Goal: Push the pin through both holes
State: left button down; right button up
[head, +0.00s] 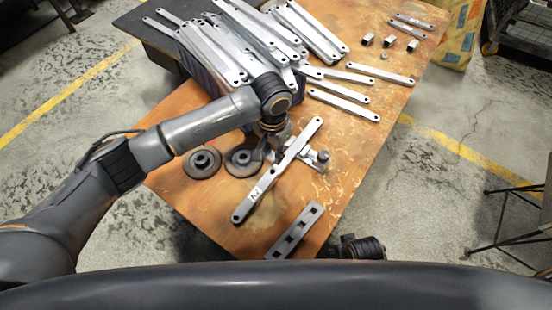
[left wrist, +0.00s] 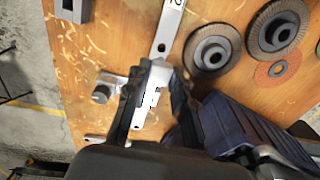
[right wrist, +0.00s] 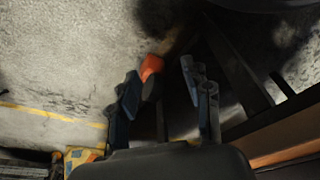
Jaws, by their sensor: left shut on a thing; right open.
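A long galvanized strip (head: 291,158) with end holes and a dark label lies diagonally near the table's front; its labelled part also shows in the left wrist view (left wrist: 170,25). A short metal piece with a round end (head: 322,156) sticks out from beneath it to the right, and shows in the left wrist view (left wrist: 101,93). I cannot tell whether this is the pin. My left gripper (left wrist: 155,92) points down at the strip's middle, shut on bright metal that appears to be the strip. My right gripper (right wrist: 165,90) is open and empty, off the table above the floor.
Many strips are heaped in a dark bin (head: 205,70) at the back. Grinding discs (head: 202,162) lie left of the strip. A bar with square holes (head: 294,232) lies at the front edge. Loose strips (head: 343,102) and small brackets lie at the right.

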pick_arm(q)
jog(key=shift+w+a+f, duration=0.1)
jog(key=shift+w, duration=0.1)
jog(key=shift+f+b, duration=0.35)
jog(key=shift+b, duration=0.2)
jog(key=shift+f+b, duration=0.2)
jog(key=shift+b, duration=0.1)
jog(key=shift+f+b, duration=0.45)
jog(key=shift+b, duration=0.1)
jog(key=shift+f, duration=0.15)
jog(key=shift+f+b, duration=0.5)
jog(key=shift+b, duration=0.45)
jog(key=shift+f+b, duration=0.5)
jog(key=shift+b, duration=0.2)
pick_arm(e)
notch_tip(320, 180, up, 16)
jog(key=t, duration=0.1)
jog(key=shift+d, duration=0.25)
jog(key=shift+r, duration=0.1)
